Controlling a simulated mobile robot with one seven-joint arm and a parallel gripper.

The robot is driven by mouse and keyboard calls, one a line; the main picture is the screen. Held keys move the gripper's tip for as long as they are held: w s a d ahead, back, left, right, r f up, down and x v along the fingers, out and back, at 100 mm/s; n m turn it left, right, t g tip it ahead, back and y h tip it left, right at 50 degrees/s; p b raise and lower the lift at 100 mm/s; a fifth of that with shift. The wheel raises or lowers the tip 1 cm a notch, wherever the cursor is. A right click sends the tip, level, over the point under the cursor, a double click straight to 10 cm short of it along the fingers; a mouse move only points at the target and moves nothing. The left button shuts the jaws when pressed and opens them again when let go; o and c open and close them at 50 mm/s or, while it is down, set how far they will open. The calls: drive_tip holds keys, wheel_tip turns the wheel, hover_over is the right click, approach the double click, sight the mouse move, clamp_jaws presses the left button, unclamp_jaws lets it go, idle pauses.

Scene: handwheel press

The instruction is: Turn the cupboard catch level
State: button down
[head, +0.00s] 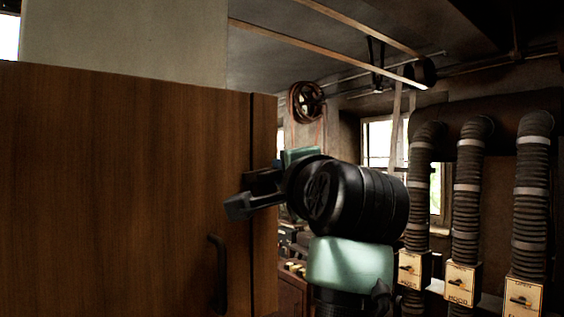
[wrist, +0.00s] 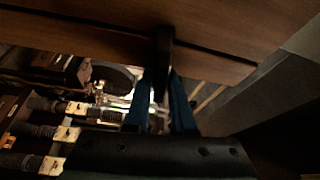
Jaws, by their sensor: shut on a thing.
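The catch (wrist: 163,55) is a dark, narrow piece on the brown wooden cupboard (head: 120,180), by the seam near the door's edge. In the wrist view it stands out from the wood, and its tip lies between my two blue fingers. My gripper (head: 248,195) is shut on it; the fingers also show in the wrist view (wrist: 160,108). In the head view the fingers reach left to the cupboard front, and they and my wrist largely hide the catch. I cannot tell its exact tilt.
A dark pull handle (head: 218,272) is on the door below my gripper. Ribbed hoses (head: 466,190) with cream switch boxes (head: 462,284) stand at the right. The door face left of my gripper is clear.

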drive_tip(key=shift+a+m+g+p, duration=0.1)
drive_tip(key=shift+m+g+p, duration=0.25)
drive_tip(key=shift+m, duration=0.45)
drive_tip(key=shift+f, duration=0.1)
drive_tip(key=c, duration=0.8)
unclamp_jaws()
drive_tip(key=shift+c, duration=0.2)
drive_tip(key=shift+s+d+f+b, duration=0.1)
drive_tip(key=shift+s+d+b, duration=0.1)
drive_tip(key=shift+s+b, duration=0.3)
drive_tip(key=b+v, duration=0.6)
drive_tip(key=v, duration=0.6)
drive_tip(key=shift+b, duration=0.4)
